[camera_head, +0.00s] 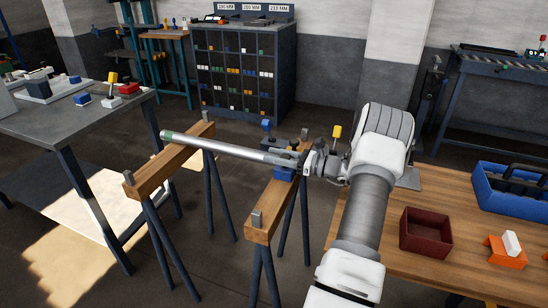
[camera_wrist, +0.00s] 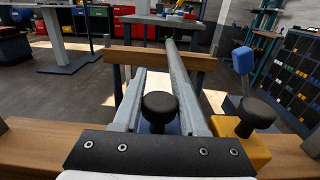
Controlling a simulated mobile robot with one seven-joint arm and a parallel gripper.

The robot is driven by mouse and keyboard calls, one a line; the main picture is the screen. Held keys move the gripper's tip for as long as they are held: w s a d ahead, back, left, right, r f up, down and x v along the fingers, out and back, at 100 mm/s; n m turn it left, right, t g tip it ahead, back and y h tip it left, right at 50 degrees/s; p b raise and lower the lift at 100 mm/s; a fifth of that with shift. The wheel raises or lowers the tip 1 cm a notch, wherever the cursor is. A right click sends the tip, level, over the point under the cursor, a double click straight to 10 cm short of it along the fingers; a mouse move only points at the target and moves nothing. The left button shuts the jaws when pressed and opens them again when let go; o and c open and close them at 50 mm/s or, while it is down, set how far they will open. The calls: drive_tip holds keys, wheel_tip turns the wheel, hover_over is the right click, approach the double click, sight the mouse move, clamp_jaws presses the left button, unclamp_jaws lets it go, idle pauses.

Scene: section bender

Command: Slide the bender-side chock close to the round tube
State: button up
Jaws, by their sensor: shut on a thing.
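The round tube (camera_head: 228,149) is a long grey bar with a green far end, lying across two wooden trestles. In the wrist view the tube (camera_wrist: 180,75) runs away from me. My gripper (camera_head: 299,168) is low over the near trestle beam. Its fingers are around a blue chock (camera_head: 284,174) with a black knob (camera_wrist: 160,108), shut on it. A yellow chock (camera_wrist: 248,147) with its own black knob is to the right, on the tube's other side. The blue chock is left of the tube; the exact gap is hidden by fingers and knob. I cannot tell which is bender-side.
The near beam (camera_head: 262,223) has an upright grey stop (camera_head: 257,217) at its front end. The far beam (camera_head: 151,179) stands beyond open floor. A wooden table (camera_head: 440,200) with a dark red bin (camera_head: 425,232) is at the right. A blue-topped handle (camera_wrist: 243,60) stands beyond the yellow chock.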

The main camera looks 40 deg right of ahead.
drive_tip(key=o, duration=1)
wheel_tip(320, 180, up, 5)
drive_tip(key=shift+d+f+p, duration=0.1)
drive_tip(key=shift+f+p, duration=0.1)
drive_tip(key=shift+p, duration=0.7)
drive_tip(key=s+d+r+p, duration=0.2)
drive_tip(key=s+d+r, duration=0.3)
drive_tip(key=s, duration=0.5)
drive_tip(key=shift+s+r, duration=0.25)
drive_tip(key=shift+r, duration=0.45)
